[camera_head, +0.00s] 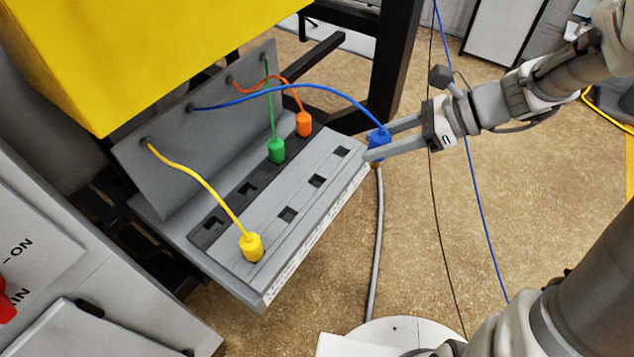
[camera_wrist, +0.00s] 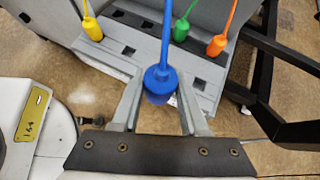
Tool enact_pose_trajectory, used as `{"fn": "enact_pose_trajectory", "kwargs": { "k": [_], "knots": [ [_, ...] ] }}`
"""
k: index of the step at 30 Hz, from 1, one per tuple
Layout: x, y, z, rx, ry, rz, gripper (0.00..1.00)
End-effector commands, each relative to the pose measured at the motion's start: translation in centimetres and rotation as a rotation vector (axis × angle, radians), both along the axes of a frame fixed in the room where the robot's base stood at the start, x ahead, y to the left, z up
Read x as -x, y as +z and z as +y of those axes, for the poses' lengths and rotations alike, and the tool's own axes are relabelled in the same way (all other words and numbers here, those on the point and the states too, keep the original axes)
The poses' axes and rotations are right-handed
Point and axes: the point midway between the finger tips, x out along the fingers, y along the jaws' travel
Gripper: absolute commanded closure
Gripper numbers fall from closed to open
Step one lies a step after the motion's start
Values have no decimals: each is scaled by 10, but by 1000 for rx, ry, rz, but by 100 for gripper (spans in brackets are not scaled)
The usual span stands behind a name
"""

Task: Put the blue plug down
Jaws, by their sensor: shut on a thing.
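The blue plug (camera_head: 378,139) is between the fingers of my gripper (camera_head: 379,143), which is shut on it at the right end of the grey socket panel (camera_head: 325,203). Its blue cable arcs back to the upright plate. In the wrist view the blue plug (camera_wrist: 160,82) hangs between the fingertips of my gripper (camera_wrist: 160,100). The plug looks apart from the panel's sockets; its height above the panel is hard to tell. The yellow plug (camera_head: 251,246) sits at the panel's front left. The green plug (camera_head: 276,150) and orange plug (camera_head: 304,124) stand in the back row.
Empty square sockets (camera_head: 288,214) lie along the panel's front row, with more in the dark back strip. A yellow box (camera_head: 150,50) overhangs the panel. A black frame post (camera_head: 394,60) stands behind. A grey hose (camera_head: 376,250) runs down to the floor beside the panel.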

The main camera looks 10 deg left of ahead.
Motion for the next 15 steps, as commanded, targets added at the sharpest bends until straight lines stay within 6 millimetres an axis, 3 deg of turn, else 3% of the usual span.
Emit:
{"fn": "enact_pose_trajectory", "kwargs": {
  "k": [9,15],
  "knots": [
    [-5,-43,68,-1,11,2,100],
    [-10,-63,102,-1,7,1,100]
  ]
}}
